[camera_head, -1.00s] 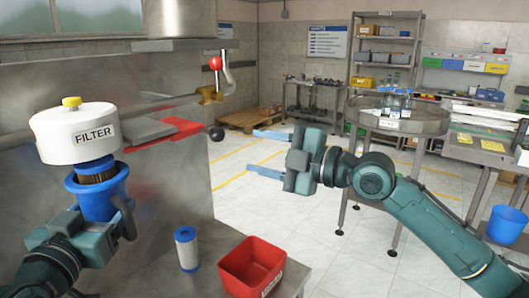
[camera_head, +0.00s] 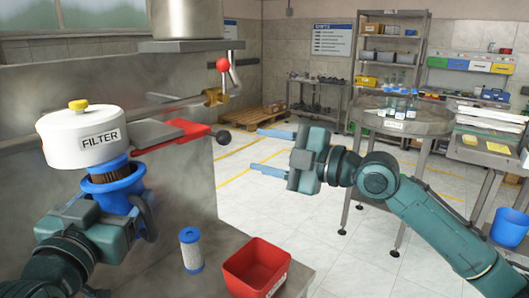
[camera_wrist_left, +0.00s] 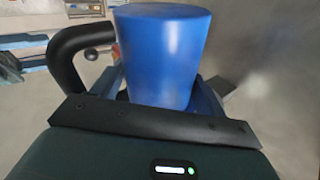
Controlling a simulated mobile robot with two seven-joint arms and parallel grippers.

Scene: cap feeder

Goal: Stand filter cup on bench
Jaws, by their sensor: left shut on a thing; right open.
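The blue filter cup (camera_head: 112,190) is in my left gripper (camera_head: 118,208), just below the white filter housing (camera_head: 72,140) with its yellow knob. A brown pleated cartridge with a blue upper end (camera_head: 108,171) shows between the housing and the cup's rim. I cannot tell whether it is fixed to the housing. In the left wrist view the blue cup (camera_wrist_left: 162,55) stands between the fingers, with a black curved handle at its left. My right gripper (camera_head: 256,149) is open and empty, over the floor. The metal bench (camera_head: 225,245) is at the lower middle.
A white cartridge with blue ends (camera_head: 191,250) stands on the bench beside a red bin (camera_head: 256,266). A red lever (camera_head: 180,135) with a black knob juts out right of the housing. A round table with bottles (camera_head: 400,122) is further back.

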